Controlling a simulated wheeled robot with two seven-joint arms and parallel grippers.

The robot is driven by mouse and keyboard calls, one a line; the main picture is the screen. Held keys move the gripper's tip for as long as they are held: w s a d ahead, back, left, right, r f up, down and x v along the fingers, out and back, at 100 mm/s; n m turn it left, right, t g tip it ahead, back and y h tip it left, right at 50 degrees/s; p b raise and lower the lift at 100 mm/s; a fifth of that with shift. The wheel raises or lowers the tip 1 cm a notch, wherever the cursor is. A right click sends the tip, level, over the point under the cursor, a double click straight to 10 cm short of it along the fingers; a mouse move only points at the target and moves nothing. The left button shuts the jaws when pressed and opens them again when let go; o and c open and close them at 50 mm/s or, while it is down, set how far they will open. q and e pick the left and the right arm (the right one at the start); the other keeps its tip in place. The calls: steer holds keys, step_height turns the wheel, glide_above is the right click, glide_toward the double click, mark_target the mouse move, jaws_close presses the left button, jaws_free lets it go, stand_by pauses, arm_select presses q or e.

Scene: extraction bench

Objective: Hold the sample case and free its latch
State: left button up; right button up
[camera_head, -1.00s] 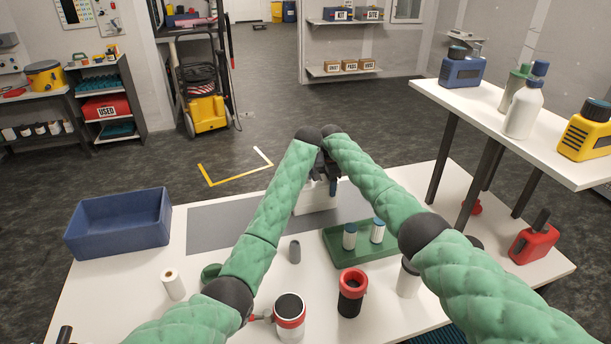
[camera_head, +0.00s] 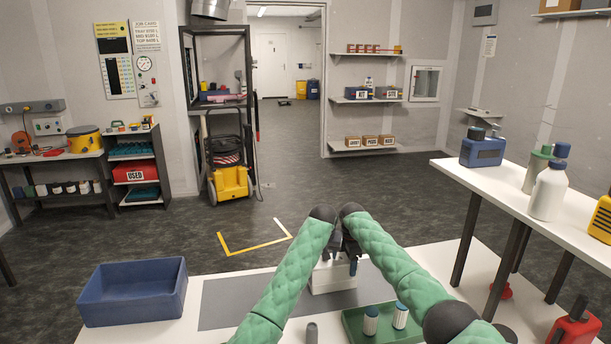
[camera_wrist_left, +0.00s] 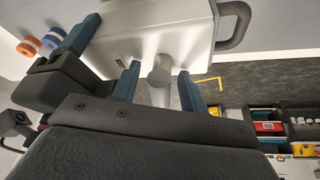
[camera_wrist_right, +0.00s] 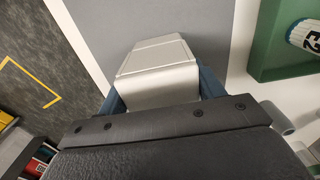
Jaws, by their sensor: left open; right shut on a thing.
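The sample case (camera_head: 333,278) is a pale box on the grey mat. It shows large in the left wrist view (camera_wrist_left: 150,30), with a dark handle (camera_wrist_left: 238,25) at its right end. A grey rounded knob (camera_wrist_left: 161,80), which looks like the latch, sticks out from its side. My left gripper (camera_wrist_left: 158,92) is open, with one blue finger on each side of the knob and gaps visible. My right gripper (camera_wrist_right: 160,88) is shut on the case, its blue fingers against opposite sides. In the head view, dark wrists partly hide the case top and both grippers.
A blue bin (camera_head: 132,293) stands at the table's left. The grey mat (camera_head: 235,303) is bare left of the case. A higher white table (camera_head: 510,187) stands at right.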

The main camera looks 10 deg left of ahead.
arm_select(q)
steer(key=m+h, duration=0.1)
steer(key=m, duration=0.4)
steer(key=shift+g+h, duration=0.4)
steer(key=m+g+h, duration=0.1)
steer(key=m, duration=0.4)
steer(key=shift+r+m+h, duration=0.2)
steer(key=shift+m+h, duration=0.1)
steer(key=shift+m, duration=0.1)
steer(key=v, duration=1.1)
steer(key=w+a+r+t+y, duration=0.2)
steer(key=w+r+t, duration=0.4)
steer(key=w+r, duration=0.2)
steer(key=w+a+r+t+y, duration=0.2)
steer(key=w+a+r+t, duration=0.1)
steer(key=w+r+t, duration=0.4)
steer(key=shift+w+a+r+m, duration=0.3)
steer(key=shift+w+r+m, duration=0.1)
steer(key=shift+r, duration=0.3)
